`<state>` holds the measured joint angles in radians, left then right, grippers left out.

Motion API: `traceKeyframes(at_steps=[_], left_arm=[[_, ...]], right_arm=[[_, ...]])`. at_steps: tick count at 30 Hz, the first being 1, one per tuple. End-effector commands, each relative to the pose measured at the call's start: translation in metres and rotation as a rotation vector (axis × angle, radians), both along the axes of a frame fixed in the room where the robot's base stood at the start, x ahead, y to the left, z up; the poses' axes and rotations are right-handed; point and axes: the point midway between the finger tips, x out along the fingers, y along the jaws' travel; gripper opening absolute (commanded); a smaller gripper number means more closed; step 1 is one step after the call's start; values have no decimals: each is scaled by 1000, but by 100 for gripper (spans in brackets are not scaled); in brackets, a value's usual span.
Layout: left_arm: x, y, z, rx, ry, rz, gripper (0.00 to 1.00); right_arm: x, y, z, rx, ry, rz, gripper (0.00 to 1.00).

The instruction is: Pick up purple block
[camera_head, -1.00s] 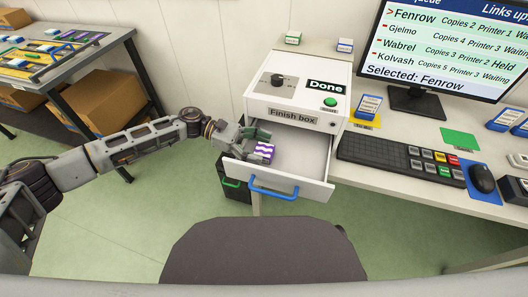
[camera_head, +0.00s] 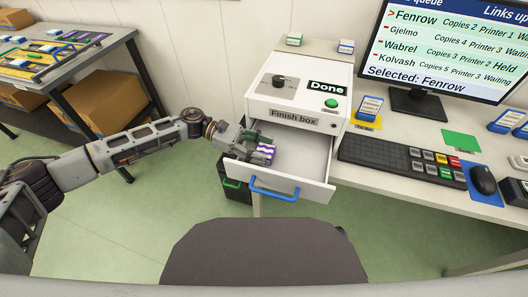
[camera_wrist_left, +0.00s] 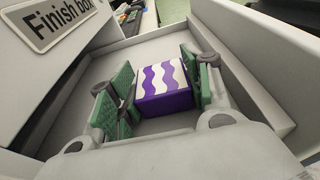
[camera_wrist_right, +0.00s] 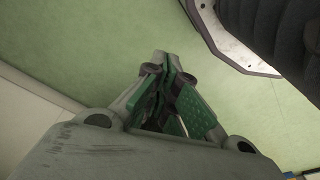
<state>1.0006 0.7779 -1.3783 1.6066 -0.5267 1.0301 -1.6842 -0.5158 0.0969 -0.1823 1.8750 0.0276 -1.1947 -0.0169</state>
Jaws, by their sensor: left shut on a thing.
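The purple block (camera_head: 266,149) has white wavy stripes on its top and is inside the open drawer (camera_head: 312,182) of the Finish box. My left gripper (camera_head: 258,143) reaches into the drawer from the left. In the left wrist view its green-padded fingers stand on both sides of the purple block (camera_wrist_left: 164,88) and are shut on it. The block looks low in the drawer; I cannot tell whether it touches the floor. My right gripper (camera_wrist_right: 165,100) shows only in its own wrist view, its green-padded fingers together and empty above the green floor.
A blue handle (camera_head: 273,190) is on the drawer front. A keyboard (camera_head: 400,158), mouse (camera_head: 482,178) and monitor (camera_head: 440,50) are on the desk to the right.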

Motion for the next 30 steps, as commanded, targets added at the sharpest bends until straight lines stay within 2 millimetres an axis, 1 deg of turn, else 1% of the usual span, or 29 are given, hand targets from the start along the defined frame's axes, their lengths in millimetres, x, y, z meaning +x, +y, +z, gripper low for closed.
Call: traceKeyframes(at_steps=[5,8,11,17,24,30], left_arm=[[0,0,2,0,-1,0,19],[0,0,7,-1,-2,0,19],[0,0,16,-2,-2,0,19],[0,0,42,-2,-3,-1,19],[0,0,77,-1,-2,-1,19],[0,0,96,0,-2,-2,19]], right_arm=[[0,0,0,0,-1,0,0],[1,0,1,1,-5,0,0],[1,0,-1,1,-9,-1,0],[-3,-2,-13,-2,-3,-3,0],[3,-4,-22,-5,-19,-5,0],[1,-6,-30,-8,-20,-6,0]])
